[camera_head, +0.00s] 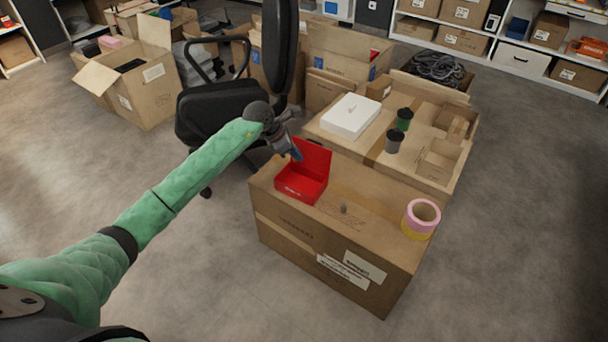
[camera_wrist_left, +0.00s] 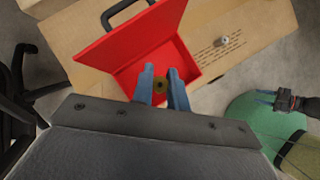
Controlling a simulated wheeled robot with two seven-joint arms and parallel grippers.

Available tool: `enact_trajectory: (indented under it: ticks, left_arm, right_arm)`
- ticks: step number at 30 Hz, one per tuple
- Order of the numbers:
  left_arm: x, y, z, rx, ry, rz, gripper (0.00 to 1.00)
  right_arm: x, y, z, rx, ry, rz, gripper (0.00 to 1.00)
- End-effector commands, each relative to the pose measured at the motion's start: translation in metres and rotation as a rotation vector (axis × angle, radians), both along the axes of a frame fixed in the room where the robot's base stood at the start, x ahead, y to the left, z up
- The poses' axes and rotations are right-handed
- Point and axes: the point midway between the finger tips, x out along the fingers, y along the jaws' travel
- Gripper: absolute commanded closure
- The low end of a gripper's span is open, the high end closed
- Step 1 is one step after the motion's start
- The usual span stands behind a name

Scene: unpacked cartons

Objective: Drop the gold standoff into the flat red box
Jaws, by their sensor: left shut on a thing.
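My left gripper (camera_head: 296,153) reaches over the flat red box (camera_head: 301,186), near its raised lid. In the left wrist view its blue fingers (camera_wrist_left: 162,88) are shut on the gold standoff (camera_wrist_left: 160,86), a small dark gold piece between the tips. It is held over the open red box (camera_wrist_left: 187,56), whose inside looks empty where it shows. In the head view the fingers hide the standoff. My right gripper (camera_wrist_left: 266,98) shows small at the right of the left wrist view, away from the box; its opening is unclear.
The red box stands on a closed carton (camera_head: 330,245). A small grey piece (camera_head: 343,209) and pink and yellow tape rolls (camera_head: 422,217) share its top. Behind are a carton with a white box (camera_head: 351,116) and two cups (camera_head: 394,140). An office chair (camera_head: 215,105) stands close behind my left arm.

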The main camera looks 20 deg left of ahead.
Motion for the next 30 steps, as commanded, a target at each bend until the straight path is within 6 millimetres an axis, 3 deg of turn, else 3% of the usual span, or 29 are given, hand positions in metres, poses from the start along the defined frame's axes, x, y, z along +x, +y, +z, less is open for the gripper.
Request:
enact_trajectory:
  ticks: [9, 20, 21, 24, 25, 30]
  left_arm:
    - [0.000, 0.000, -0.034, -0.001, 0.000, 0.000, 1.00]
    - [0.000, 0.000, -0.039, 0.000, 0.000, -0.001, 1.00]
    - [0.000, 0.000, -0.039, 0.000, 0.000, -0.001, 0.83]
    - [0.000, 0.000, -0.039, 0.000, 0.000, -0.001, 0.63]
    - [0.000, 0.000, -0.039, 0.000, 0.000, -0.001, 0.59]
    - [0.000, 0.000, -0.039, 0.000, 0.000, -0.001, 0.59]
  right_arm:
    - [0.000, 0.000, -0.018, 0.001, -0.003, -0.002, 0.64]
    - [-0.001, 0.001, -0.019, 0.002, -0.002, -0.002, 0.64]
    - [-0.001, 0.000, -0.019, 0.002, -0.002, -0.002, 0.64]
    - [-0.001, 0.000, -0.019, 0.002, -0.002, -0.002, 0.64]
    - [-0.001, 0.000, -0.019, 0.002, -0.002, -0.002, 0.64]
    - [-0.001, 0.000, -0.019, 0.001, -0.002, -0.003, 0.64]
